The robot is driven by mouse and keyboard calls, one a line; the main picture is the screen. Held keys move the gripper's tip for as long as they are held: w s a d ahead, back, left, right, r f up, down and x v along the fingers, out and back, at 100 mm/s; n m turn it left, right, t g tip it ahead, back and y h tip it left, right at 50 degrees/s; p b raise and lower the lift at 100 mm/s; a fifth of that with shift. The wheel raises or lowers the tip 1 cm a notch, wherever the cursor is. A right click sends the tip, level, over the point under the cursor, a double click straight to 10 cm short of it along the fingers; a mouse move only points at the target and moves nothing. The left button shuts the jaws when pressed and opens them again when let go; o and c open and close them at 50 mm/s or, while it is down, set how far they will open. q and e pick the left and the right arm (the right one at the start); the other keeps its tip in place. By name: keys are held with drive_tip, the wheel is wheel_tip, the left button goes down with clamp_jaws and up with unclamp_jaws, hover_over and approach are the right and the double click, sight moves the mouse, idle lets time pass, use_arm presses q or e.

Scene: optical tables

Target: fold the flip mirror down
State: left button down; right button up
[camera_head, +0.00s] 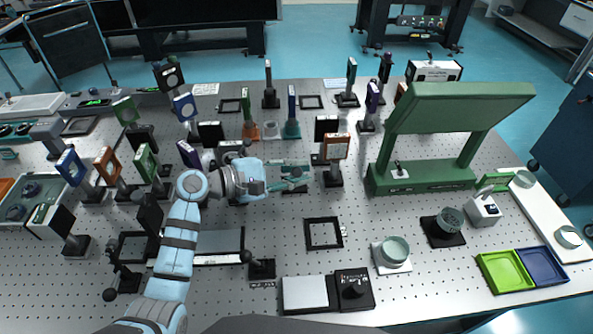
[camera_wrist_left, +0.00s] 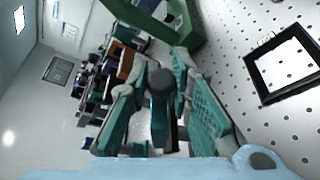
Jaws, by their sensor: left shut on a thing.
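My left gripper (camera_head: 297,178) reaches in from the left, low over the table, just left of an orange-framed mirror mount (camera_head: 335,147). This mount stands upright on a dark base and looks like the flip mirror, though no label is readable. In the left wrist view, the teal fingers of my left gripper (camera_wrist_left: 165,110) are closed around a dark round-ended piece (camera_wrist_left: 160,83). I cannot tell whether that piece is a lever of the mount, as its lower part is hidden between the fingers. My right gripper is not in view.
A green stand (camera_head: 424,180) with a slanted top is to the right. A flat black square frame (camera_head: 323,233) lies in front of the gripper. Several posted optics crowd the left and back. A controller box (camera_head: 354,290) is at the front. Perforated table between them is clear.

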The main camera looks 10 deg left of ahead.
use_arm(q)
drive_tip(key=shift+f, duration=0.2)
drive_tip(key=shift+s+d+f+m+t+b, duration=0.1)
drive_tip(key=shift+s+f+m+t+b, duration=0.15)
drive_tip(key=shift+s+f+m+b, duration=0.55)
drive_tip(key=shift+s+d+f+m+t+b, duration=0.15)
drive_tip(key=shift+f+m+t+b, duration=0.1)
drive_tip(key=shift+f+b, duration=1)
drive_tip(key=shift+s+a+f+m+t+b, duration=0.1)
drive_tip(key=shift+s+f+m+t+b, duration=0.1)
drive_tip(key=shift+s+f+m+b, duration=0.6)
drive_tip(key=shift+w+f+n, duration=0.25)
drive_tip(key=shift+f, duration=0.1)
drive_tip(key=c, duration=1.4)
unclamp_jaws()
drive_tip(key=shift+w+d, duration=0.1)
drive_tip(key=shift+d, duration=0.05)
drive_tip(key=shift+r, duration=0.1)
